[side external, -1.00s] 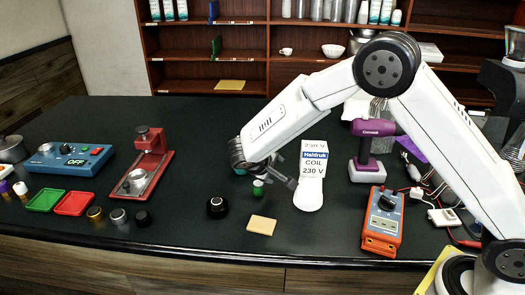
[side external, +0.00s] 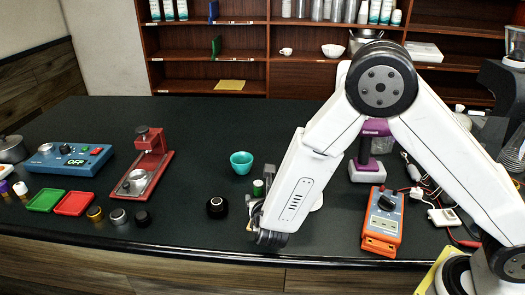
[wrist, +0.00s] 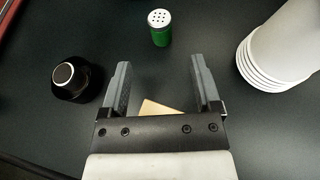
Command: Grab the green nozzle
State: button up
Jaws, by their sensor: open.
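The green nozzle (side external: 258,187) stands upright on the dark table, just beyond my gripper (side external: 252,210). In the wrist view the green nozzle (wrist: 160,36) has a green body and a silver top with small holes. It is ahead of my open fingers (wrist: 160,65), centred in the gap between them and not touching either one. The gap between the fingers is empty. In the side view my forearm hides part of the area around the gripper.
A black round knob-like part (wrist: 76,78) is left of my gripper, and a white stacked-looking object (wrist: 275,50) is to the right. A tan pad (wrist: 158,108) lies under the gripper. A teal bowl (side external: 241,163) stands behind the nozzle.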

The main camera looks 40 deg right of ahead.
aim_at(259, 189)
jog(key=shift+x, duration=1.3)
jog(key=shift+w, duration=0.1)
jog(key=shift+x, duration=2.55)
grip_shut()
